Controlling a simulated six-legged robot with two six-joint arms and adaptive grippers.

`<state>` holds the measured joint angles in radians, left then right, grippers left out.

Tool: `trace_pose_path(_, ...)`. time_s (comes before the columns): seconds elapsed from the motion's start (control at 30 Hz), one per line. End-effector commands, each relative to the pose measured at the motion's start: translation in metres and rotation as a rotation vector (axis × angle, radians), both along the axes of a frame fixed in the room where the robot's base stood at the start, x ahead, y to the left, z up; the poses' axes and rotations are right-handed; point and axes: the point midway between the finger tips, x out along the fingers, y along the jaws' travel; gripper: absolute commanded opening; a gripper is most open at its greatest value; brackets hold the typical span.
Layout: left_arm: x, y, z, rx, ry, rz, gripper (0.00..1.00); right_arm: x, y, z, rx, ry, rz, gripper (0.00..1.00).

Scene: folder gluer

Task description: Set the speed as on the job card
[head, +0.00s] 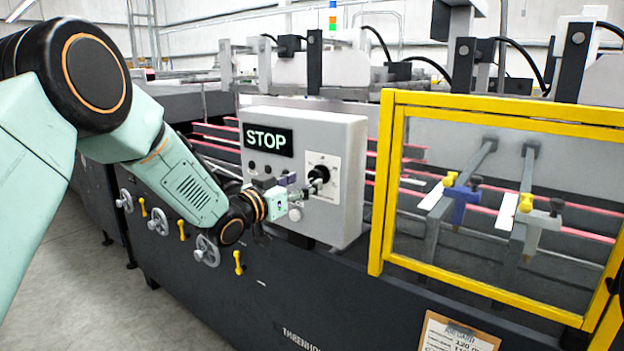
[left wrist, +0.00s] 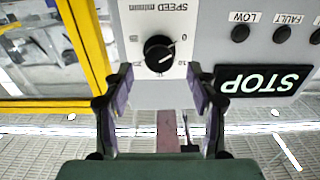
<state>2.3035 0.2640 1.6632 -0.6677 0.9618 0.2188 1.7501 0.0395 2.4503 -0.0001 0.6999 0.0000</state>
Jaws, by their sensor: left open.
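The black speed knob (head: 319,174) sits on a white scale plate on the grey control box. In the left wrist view, which looks upside down, the knob (left wrist: 158,53) lies ahead of and between my fingertips, under the lettering SPEED. My left gripper (head: 302,192) is open in front of the box, close to the knob; its fingers (left wrist: 160,85) also show in the left wrist view, with no clear grip on the knob. The display (head: 268,140) reads STOP. The job card (head: 455,335) is cut off at the bottom; a 120 can be made out. My right gripper is out of view.
A yellow-framed clear guard (head: 388,185) stands just right of the control box (head: 345,215). Black lamps or buttons marked LOW (left wrist: 240,33) and FAULT (left wrist: 282,34) sit beside the knob plate. Handwheels (head: 207,251) and yellow levers (head: 238,262) stick out below.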

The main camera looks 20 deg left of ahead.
Motion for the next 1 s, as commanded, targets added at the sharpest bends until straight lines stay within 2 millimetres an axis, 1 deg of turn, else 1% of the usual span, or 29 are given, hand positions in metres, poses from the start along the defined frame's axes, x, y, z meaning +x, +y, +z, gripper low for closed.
trace_pose_path(0.03,0.007,-0.004,0.000,0.002,-0.001,-0.002,0.58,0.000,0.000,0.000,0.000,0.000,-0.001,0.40)
trace_pose_path(0.1,0.016,-0.007,-0.001,0.002,0.000,-0.003,0.58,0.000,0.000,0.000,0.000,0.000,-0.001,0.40)
trace_pose_path(0.3,0.033,-0.013,-0.001,0.000,0.001,-0.004,0.58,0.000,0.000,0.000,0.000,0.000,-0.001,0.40)
trace_pose_path(0.47,0.039,-0.015,-0.001,-0.001,0.001,-0.004,0.58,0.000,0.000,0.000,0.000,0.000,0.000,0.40)
trace_pose_path(0.67,0.040,-0.016,0.000,-0.002,0.002,-0.005,0.58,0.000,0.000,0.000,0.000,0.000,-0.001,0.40)
trace_pose_path(0.77,0.040,-0.015,0.000,-0.002,0.002,-0.005,0.51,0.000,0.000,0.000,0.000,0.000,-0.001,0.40)
trace_pose_path(1.0,0.040,-0.015,0.000,-0.002,0.002,-0.005,0.30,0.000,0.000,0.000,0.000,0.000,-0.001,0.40)
